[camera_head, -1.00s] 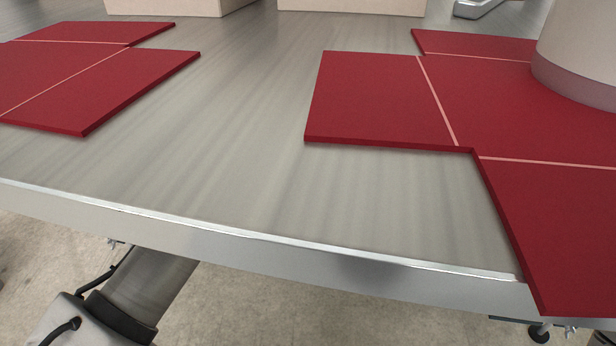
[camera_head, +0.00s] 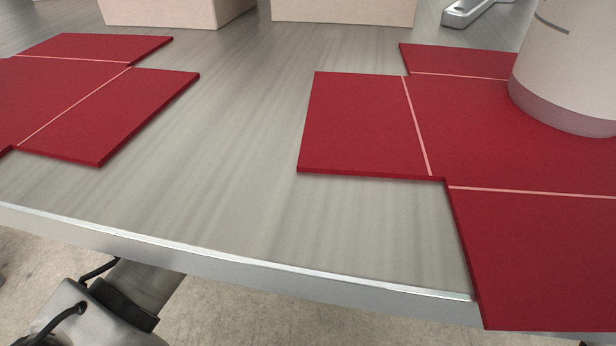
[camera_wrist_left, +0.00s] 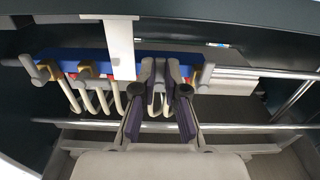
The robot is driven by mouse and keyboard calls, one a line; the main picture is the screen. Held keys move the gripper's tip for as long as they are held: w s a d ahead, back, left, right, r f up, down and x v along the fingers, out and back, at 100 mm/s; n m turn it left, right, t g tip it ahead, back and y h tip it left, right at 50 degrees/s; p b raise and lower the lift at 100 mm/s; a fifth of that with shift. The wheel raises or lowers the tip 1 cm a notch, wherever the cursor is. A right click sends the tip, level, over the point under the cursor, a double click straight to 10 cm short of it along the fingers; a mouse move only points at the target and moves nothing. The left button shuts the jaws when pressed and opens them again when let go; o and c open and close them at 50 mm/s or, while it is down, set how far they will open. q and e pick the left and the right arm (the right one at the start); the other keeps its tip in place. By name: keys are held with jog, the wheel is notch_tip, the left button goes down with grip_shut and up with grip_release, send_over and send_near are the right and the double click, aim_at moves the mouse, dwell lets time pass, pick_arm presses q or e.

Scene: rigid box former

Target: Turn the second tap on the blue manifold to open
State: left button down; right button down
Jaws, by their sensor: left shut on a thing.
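The blue manifold (camera_wrist_left: 65,60) runs across the upper part of the left wrist view. Taps with tan and grey handles show along it, one at its left end (camera_wrist_left: 44,72), one to the right of that (camera_wrist_left: 92,70), and one near its right end (camera_wrist_left: 203,76). Pale curved pipes hang below. My left gripper (camera_wrist_left: 163,78) is in front of the manifold's right half, shut on a tap there; the fingers mostly hide it, so its handle angle is unclear. My right gripper is in neither view. The head view does not show the manifold.
A white upright bar (camera_wrist_left: 122,48) crosses in front of the manifold, close left of my left gripper. Metal rails (camera_wrist_left: 250,128) run below and to the right. In the head view, red flat blanks (camera_head: 360,125) lie on a metal table (camera_head: 240,150), with beige boxes (camera_head: 345,10) behind.

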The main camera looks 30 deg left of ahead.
pick_arm(q)
jog(key=c, duration=1.2)
grip_release()
jog(key=shift+s, duration=0.1)
jog(key=v, duration=1.2)
